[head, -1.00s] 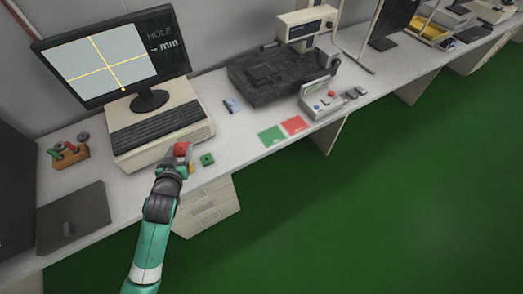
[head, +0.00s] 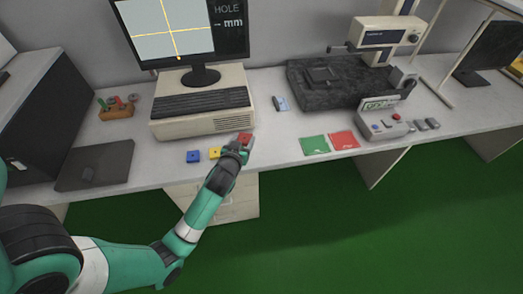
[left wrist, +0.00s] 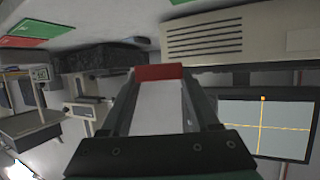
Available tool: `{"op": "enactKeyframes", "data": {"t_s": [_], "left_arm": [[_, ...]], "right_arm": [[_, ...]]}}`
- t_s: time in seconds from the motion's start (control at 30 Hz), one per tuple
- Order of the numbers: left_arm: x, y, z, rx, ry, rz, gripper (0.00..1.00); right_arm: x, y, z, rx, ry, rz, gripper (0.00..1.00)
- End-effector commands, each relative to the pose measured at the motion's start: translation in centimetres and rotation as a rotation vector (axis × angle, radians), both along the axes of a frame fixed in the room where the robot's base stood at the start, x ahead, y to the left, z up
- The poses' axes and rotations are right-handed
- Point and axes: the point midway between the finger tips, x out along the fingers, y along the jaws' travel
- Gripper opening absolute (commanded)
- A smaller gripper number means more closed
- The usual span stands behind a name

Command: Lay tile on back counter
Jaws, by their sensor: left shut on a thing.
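A red tile (head: 245,138) is held at the fingertips of my left gripper (head: 242,143), close to the front of the computer case. In the left wrist view the red tile (left wrist: 160,72) spans between the two fingers of my left gripper (left wrist: 160,80). I cannot tell if the tile touches the white counter (head: 275,145). A blue tile (head: 193,156) and a yellow tile (head: 214,153) lie on the counter left of the gripper. The gripper and arm hide the counter just behind them. My right gripper is not in view.
The beige computer case (head: 205,124) with keyboard stands behind the gripper. A green mat (head: 314,145) and a red mat (head: 344,141) lie to the right, before a dark granite plate (head: 335,84). A closed dark laptop (head: 95,165) lies left. Counter between gripper and green mat is clear.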

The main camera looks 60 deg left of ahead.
Motion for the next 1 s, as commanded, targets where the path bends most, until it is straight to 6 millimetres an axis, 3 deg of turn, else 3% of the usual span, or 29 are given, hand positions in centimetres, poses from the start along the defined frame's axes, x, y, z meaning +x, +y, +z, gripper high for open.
{"op": "enactKeyframes", "data": {"t_s": [0.03,0.1,0.2,0.33,0.57,0.8,1.0], "left_arm": [[1.6,0.4,-1.3,0.002,-0.002,-0.002,0.07],[3.5,0.9,-2.3,0.002,-0.001,-0.002,0.07],[5.2,1.4,-4.9,0.0,0.002,-0.001,0.07],[6.8,1.8,-6.6,0.001,0.001,-0.001,0.07],[7.5,2.0,-7.0,0.0,0.0,0.0,0.07],[7.9,2.1,-10.7,-0.001,0.001,0.001,0.07],[7.8,2.1,-10.4,-0.001,-0.001,0.0,0.07]], "right_arm": [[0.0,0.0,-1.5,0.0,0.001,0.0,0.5],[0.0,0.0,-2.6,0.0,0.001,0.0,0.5],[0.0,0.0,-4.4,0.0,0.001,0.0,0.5],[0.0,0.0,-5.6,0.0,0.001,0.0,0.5],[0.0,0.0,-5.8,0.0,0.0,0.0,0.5],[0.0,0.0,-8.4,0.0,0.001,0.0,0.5],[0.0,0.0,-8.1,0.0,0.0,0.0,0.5]]}}
